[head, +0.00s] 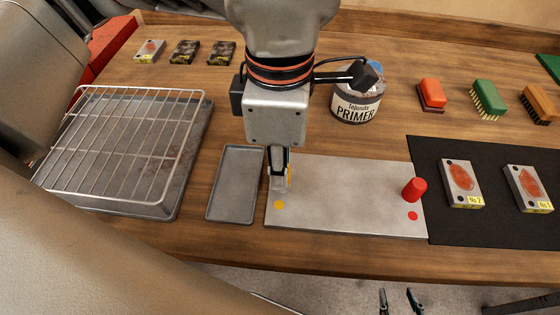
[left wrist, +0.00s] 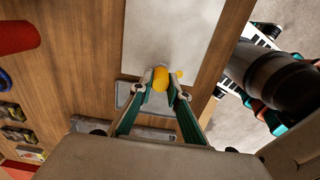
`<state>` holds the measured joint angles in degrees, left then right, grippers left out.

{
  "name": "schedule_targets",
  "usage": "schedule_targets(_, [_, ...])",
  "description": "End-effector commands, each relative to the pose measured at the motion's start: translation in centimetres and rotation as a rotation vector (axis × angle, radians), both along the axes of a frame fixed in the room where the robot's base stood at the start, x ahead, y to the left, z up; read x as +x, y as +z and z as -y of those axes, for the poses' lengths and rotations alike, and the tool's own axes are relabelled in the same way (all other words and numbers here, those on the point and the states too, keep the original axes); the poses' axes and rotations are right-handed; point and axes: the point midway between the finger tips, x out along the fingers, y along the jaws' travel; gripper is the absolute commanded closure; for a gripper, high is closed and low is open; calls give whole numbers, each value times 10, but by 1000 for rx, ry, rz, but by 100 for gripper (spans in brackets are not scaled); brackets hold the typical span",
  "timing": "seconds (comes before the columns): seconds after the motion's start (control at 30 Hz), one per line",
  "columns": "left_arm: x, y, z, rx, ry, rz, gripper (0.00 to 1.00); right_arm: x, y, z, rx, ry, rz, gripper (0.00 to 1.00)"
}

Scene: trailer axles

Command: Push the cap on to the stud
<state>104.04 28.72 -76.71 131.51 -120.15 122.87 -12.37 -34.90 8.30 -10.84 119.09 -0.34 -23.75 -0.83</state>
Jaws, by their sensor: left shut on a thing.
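My left gripper (head: 279,182) points down over the left end of a pale metal plate (head: 345,190). In the left wrist view, its fingertips (left wrist: 160,88) are shut on a yellow cap (left wrist: 160,79). The cap is mostly hidden by the fingers in the head view. A yellow dot (head: 279,205) is on the plate just in front of the gripper. No yellow stud shows; whether the cap touches one is hidden. A red cap (head: 414,189) stands upright at the plate's right end, behind a red dot (head: 413,216). My right gripper (head: 400,300) is open and empty, beyond the bench's front edge.
A small grey tray (head: 211,208) lies left of the plate, and a wire rack (head: 125,130) on a pan further left. A primer tin (head: 357,106) stands behind. A black mat (head: 470,224) with labelled blocks lies right; several brushes (head: 488,98) are behind it.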

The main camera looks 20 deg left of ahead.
Motion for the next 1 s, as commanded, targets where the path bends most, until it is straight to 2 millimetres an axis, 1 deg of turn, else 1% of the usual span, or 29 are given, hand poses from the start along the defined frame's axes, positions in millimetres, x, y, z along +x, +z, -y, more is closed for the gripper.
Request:
schedule_targets(0.73, [0,-11,0,0,0,-1,92,-5,-8,0,1,-1,-13,60])
schedule_targets(1.0, [0,-11,0,0,0,0,92,-4,-8,-1,2,-2,-13,60])
